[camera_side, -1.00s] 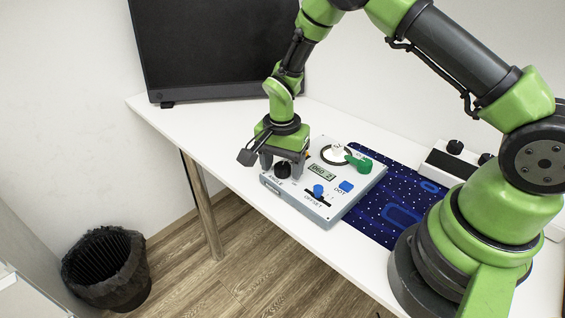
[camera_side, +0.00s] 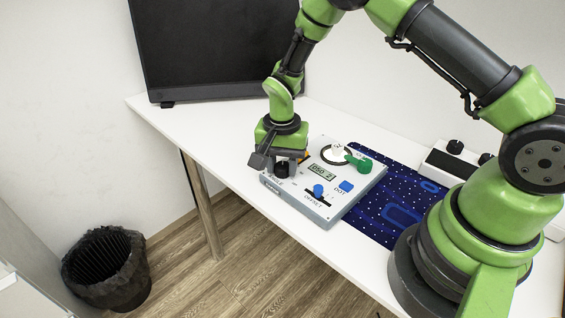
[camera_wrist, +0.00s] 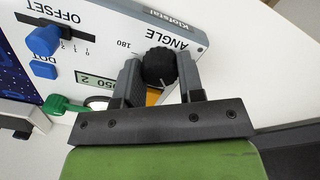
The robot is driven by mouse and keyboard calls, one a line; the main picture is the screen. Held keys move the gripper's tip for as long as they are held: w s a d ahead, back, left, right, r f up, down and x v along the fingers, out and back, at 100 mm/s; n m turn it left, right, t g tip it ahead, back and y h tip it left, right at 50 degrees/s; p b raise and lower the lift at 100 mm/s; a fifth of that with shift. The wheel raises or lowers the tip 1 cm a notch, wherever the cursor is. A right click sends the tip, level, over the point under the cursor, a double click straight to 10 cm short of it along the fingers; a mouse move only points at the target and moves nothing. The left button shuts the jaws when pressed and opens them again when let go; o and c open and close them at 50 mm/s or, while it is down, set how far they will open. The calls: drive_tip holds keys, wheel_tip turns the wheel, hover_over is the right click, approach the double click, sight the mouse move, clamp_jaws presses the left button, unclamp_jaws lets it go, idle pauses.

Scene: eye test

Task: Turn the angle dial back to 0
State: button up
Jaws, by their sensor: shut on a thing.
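The angle dial (camera_side: 282,171) is a black ribbed knob at the near left corner of a light grey control box (camera_side: 325,213). In the wrist view the dial (camera_wrist: 159,66) stands between my two grey fingers, beside the printed words ANGLE and 180. My gripper (camera_side: 281,165) is shut on the dial from above; it also shows in the wrist view (camera_wrist: 160,78). I cannot read the dial's setting for certain. A small display (camera_side: 321,173) on the box shows characters ending in 2, partly cut off in the wrist view.
A black monitor (camera_side: 215,45) stands behind.

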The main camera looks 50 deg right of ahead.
sight(282, 165)
drive_tip(key=n, duration=0.4)
drive_tip(key=shift+n, duration=0.3)
drive_tip(key=n, duration=0.4)
drive_tip(key=shift+n, duration=0.3)
drive_tip(key=o, duration=0.9)
drive_tip(key=shift+r, duration=0.1)
wheel_tip(282, 165, up, 10)
drive_tip(key=shift+w+f, duration=0.1)
